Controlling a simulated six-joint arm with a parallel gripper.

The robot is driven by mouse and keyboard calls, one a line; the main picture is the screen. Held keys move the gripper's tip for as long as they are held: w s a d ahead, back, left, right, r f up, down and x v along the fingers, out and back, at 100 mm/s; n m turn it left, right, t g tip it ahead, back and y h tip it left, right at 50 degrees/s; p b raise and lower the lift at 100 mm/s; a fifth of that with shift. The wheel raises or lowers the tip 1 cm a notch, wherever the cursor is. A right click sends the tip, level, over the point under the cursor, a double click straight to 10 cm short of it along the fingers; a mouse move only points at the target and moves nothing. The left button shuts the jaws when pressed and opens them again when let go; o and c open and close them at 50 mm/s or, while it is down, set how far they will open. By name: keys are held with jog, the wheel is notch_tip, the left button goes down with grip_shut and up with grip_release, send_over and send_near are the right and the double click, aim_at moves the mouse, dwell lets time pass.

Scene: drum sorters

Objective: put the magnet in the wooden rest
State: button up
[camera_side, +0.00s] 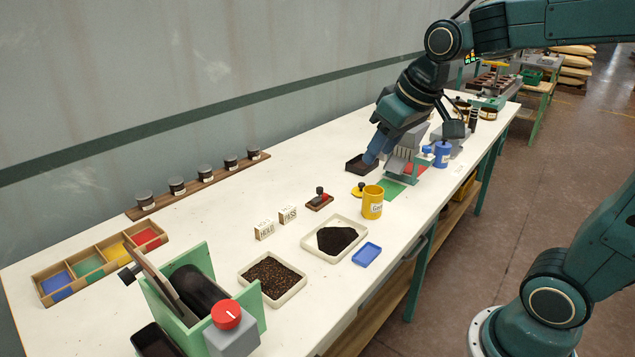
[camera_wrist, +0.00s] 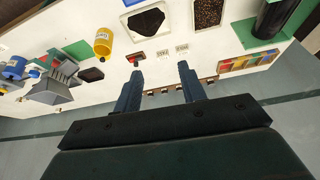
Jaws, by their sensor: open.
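A small brown wooden rest (camera_side: 325,204) lies on the white table near the middle, beside two small labelled cards. A dark knobbed piece that looks like the magnet (camera_side: 319,190) stands upright on it; whether it is fully seated is too small to tell. Both also show in the wrist view, the magnet's reddish-brown support (camera_wrist: 137,59) lying just beyond my left finger. My gripper (camera_side: 370,158) is over the far part of the table, right of and beyond the rest. In the wrist view its two fingers (camera_wrist: 160,72) are wide apart with nothing between them.
A yellow tin (camera_side: 372,204) stands right of the rest. Trays of black powder (camera_side: 318,252) and brown grains (camera_side: 296,291) lie nearer. A dark tray (camera_side: 354,165) is beside my gripper. A row of jars (camera_side: 204,173) stands along the wall.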

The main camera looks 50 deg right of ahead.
jog(key=s+a+f, duration=0.1)
jog(key=s, duration=0.6)
jog(key=s+a+f, duration=0.1)
jog(key=s+a, duration=0.1)
jog(key=s, duration=0.5)
jog(key=shift+a+f+n, duration=0.2)
jog(key=shift+a+n, duration=0.1)
jog(key=shift+n, duration=0.1)
